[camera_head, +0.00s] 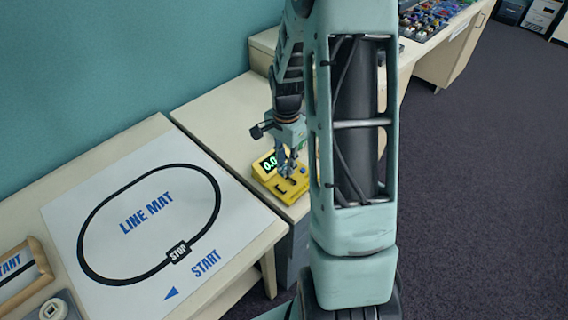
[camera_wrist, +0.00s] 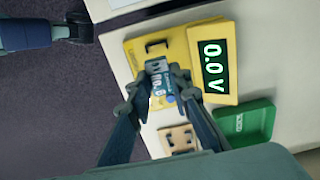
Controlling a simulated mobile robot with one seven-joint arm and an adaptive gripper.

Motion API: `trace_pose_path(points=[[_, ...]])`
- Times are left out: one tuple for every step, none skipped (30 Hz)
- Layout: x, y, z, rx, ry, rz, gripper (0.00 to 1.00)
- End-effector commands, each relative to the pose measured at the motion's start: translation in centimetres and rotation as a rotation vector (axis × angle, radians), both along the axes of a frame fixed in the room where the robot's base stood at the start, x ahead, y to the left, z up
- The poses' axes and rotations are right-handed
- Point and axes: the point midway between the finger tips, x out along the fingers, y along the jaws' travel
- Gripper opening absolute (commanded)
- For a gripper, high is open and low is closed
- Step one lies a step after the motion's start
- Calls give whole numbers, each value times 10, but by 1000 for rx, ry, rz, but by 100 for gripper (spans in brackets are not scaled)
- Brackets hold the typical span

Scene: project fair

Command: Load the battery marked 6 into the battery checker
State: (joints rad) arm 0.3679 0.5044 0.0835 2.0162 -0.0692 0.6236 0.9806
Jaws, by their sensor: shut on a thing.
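The yellow battery checker (camera_wrist: 189,48) lies on the white table, its dark display reading 0.0 V; it also shows in the head view (camera_head: 296,188). My gripper (camera_wrist: 158,88) is shut on a battery (camera_wrist: 158,76) with a pale and blue label marked no. 6. The battery is over the checker's lower part, beside a metal contact bracket (camera_wrist: 158,46). I cannot tell whether it touches the checker. In the head view my gripper (camera_head: 288,172) points down at the checker, and the battery is too small to make out.
A green tray (camera_wrist: 246,122) and a small beige block with dark marks (camera_wrist: 178,139) lie near the checker. A line mat (camera_head: 130,215) covers the left table. A wooden frame (camera_head: 30,275) is at lower left. Bare table (camera_head: 215,120) lies behind the checker.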

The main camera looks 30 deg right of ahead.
Motion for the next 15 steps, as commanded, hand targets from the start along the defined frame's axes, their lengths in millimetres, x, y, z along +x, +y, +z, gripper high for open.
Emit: trace_pose_path(points=[[0, -1, 0, 0, 0, -3, 0], [0, -1, -1, 0, 0, -3, 0], [0, -1, -1, 0, 0, -4, 0], [0, -1, -2, 0, 0, -4, 0], [0, -1, -3, 0, 0, -4, 0], [0, -1, -5, 0, 0, -4, 0], [0, -1, -6, 0, 0, -4, 0], [0, -1, -8, 0, 0, -4, 0], [0, -1, -10, 0, 0, -4, 0], [0, -1, -13, 1, 0, -4, 0], [0, -1, -15, 1, 1, -4, 0], [0, -1, -18, 1, 1, -4, 0], [-1, -1, -21, 1, 1, -4, 0], [0, -1, -24, 1, 1, -4, 0], [-1, -1, -28, 1, 1, -4, 0]])
